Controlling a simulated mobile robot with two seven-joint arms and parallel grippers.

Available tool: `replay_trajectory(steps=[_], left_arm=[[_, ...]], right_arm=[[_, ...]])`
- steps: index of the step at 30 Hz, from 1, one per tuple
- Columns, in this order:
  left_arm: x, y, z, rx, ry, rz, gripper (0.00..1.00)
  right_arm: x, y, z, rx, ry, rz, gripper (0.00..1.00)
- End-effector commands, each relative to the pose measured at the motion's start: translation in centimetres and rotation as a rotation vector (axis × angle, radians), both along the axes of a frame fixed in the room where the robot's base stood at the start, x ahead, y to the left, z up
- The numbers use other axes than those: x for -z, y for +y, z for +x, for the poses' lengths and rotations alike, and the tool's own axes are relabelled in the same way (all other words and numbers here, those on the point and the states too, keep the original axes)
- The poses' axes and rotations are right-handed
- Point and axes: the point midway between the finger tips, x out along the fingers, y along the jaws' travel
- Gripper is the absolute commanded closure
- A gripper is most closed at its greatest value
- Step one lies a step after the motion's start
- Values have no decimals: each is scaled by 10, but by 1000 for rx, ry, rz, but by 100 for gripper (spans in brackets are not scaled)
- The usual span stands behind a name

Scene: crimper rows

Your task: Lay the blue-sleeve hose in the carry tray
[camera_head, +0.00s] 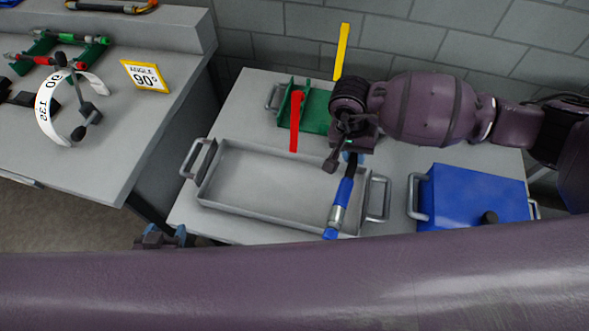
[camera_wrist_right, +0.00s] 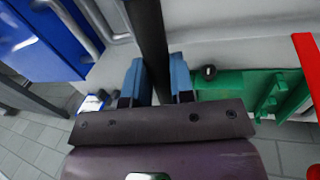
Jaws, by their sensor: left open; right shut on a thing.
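The blue-sleeve hose (camera_head: 344,192) has a black upper part, a blue sleeve, a metal fitting and a blue end. My right gripper (camera_head: 349,152) is shut on its black part, which shows between the blue fingertips in the right wrist view (camera_wrist_right: 153,45). The hose slants down in front of the right end of the grey carry tray (camera_head: 210,185); I cannot tell whether it touches the tray. The tray looks empty otherwise. My left gripper (camera_head: 160,237) is open at the table's left front corner, mostly hidden by my arm.
A blue case (camera_head: 475,195) with handles stands right of the tray. A green rack (camera_head: 315,108), a red upright bar (camera_head: 295,122) and a yellow bar (camera_head: 342,50) are behind it. The left bench holds a yellow angle sign (camera_head: 145,76) and hose stands.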

Motion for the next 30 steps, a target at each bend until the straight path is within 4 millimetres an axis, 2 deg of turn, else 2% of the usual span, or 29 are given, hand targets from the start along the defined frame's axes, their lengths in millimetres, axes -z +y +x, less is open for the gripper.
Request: replay_trajectory(steps=[1, 3, 18, 24, 30], left_arm=[[7, 0, 0, 0, 3, 1, 39], [11, 0, -1, 0, 5, 1, 39], [38, 1, -4, 1, 18, 4, 39], [46, 1, -5, 1, 22, 4, 39], [57, 1, -6, 1, 29, 3, 39]], right_arm=[[10, 12, -1, 81, 4, 3, 100], [17, 24, -1, 204, 7, -3, 100], [33, 106, -2, 1040, 41, -22, 100], [37, 129, -5, 1286, 53, -25, 100], [53, 142, -7, 1428, 62, -27, 100]])
